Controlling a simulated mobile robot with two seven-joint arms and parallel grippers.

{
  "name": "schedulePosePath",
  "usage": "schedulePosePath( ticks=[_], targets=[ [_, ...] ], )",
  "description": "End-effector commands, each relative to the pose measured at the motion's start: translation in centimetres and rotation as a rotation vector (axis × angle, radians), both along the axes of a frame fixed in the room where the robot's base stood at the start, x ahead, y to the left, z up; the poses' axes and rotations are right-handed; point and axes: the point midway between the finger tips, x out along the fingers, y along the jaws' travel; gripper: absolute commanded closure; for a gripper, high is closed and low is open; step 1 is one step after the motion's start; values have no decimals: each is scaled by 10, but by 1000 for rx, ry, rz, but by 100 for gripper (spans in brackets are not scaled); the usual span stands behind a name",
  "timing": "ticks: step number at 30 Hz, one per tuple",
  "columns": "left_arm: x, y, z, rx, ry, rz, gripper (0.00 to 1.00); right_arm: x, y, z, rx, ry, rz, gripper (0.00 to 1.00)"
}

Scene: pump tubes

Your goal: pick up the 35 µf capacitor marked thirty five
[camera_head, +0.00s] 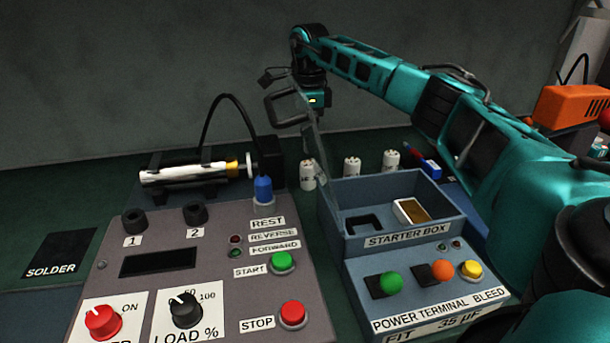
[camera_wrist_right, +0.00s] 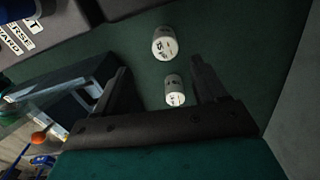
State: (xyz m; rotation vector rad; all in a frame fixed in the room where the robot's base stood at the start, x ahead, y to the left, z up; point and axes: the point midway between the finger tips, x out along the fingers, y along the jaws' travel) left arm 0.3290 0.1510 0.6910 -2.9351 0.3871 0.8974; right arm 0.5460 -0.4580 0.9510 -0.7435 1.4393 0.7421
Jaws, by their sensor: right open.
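Three small white cylindrical capacitors stand in a row behind the starter box in the head view: a left one (camera_head: 307,175), a middle one (camera_head: 351,167) and a right one (camera_head: 391,160). Their markings are too small to read there, so I cannot tell which is thirty five. My right gripper (camera_head: 298,120) is raised above and near the left one, open and empty. In the right wrist view, a larger-looking capacitor (camera_wrist_right: 165,43) and a smaller-looking one (camera_wrist_right: 175,90) show between the open fingers (camera_wrist_right: 158,65), with dark, unreadable marks. My left gripper is out of view.
The blue-grey starter box (camera_head: 345,235), with a panel labelled "FIT 35 µF", stands in front of the capacitors. A grey control panel (camera_head: 215,290) and a cable-fed silver cylinder (camera_head: 185,174) are to the left. An orange device (camera_head: 570,107) is at far right.

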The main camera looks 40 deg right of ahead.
Motion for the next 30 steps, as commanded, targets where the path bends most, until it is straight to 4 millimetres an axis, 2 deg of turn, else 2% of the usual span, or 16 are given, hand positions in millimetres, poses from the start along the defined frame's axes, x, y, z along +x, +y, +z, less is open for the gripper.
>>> schedulePosePath(
  ticks=[1, 4, 14, 21, 24, 30],
  targets=[
    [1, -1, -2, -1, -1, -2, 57, -1, 0, -14, 0, 5, 0, 29],
    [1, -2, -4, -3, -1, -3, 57, -1, 0, -30, 0, 4, 0, 29],
    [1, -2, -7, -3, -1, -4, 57, 1, -3, -53, 0, 2, -1, 29],
    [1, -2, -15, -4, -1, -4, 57, 2, -9, -89, 0, 4, 0, 29],
    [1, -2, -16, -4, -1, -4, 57, 2, -9, -96, 0, 2, 0, 29],
    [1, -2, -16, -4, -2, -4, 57, 3, -9, -96, 1, 1, 0, 29]
  ],
)
